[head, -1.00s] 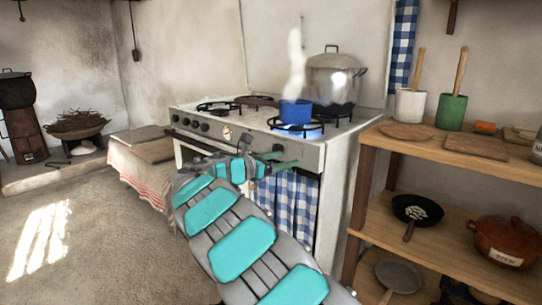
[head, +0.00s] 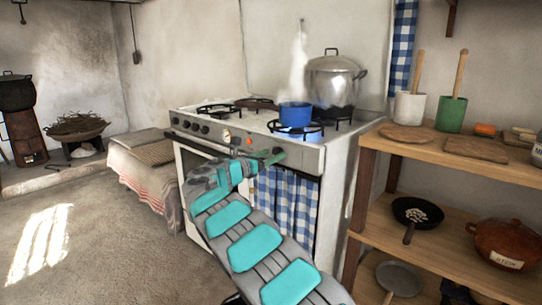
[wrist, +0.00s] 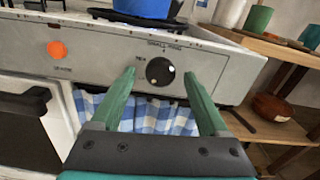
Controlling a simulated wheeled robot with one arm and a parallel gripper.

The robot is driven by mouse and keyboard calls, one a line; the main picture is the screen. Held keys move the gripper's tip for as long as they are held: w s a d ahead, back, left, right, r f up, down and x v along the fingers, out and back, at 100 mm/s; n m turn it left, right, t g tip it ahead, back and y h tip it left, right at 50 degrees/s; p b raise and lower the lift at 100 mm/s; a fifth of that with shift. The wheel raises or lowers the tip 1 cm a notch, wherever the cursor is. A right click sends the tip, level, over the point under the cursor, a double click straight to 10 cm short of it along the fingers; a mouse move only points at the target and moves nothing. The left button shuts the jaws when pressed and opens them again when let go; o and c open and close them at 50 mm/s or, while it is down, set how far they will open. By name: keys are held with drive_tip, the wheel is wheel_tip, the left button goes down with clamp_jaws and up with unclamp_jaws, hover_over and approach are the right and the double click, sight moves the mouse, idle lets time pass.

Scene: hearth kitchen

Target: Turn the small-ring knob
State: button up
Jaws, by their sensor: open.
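The small-ring knob (wrist: 160,71) is a round black knob on the stove's front panel, under faint lettering that seems to include "SMALL RING". Pale marks show on its face. In the wrist view my gripper (wrist: 159,73) is open, with one green finger on each side of the knob and gaps between. I cannot tell how far the fingertips are from the panel. In the head view my gripper (head: 268,157) is at the right part of the panel. A blue pot (head: 295,114) stands on the front right burner, with a faint blue glow beneath and steam above.
An orange-red knob or light (wrist: 57,49) is left of the knob. A checked curtain (head: 288,203) hangs below the panel. A large metal pot (head: 334,82) stands behind the blue pot. A wooden shelf (head: 374,141) with pans and crocks stands close on the right.

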drive_tip(key=shift+w+d, duration=0.1)
clamp_jaws()
idle(0.7)
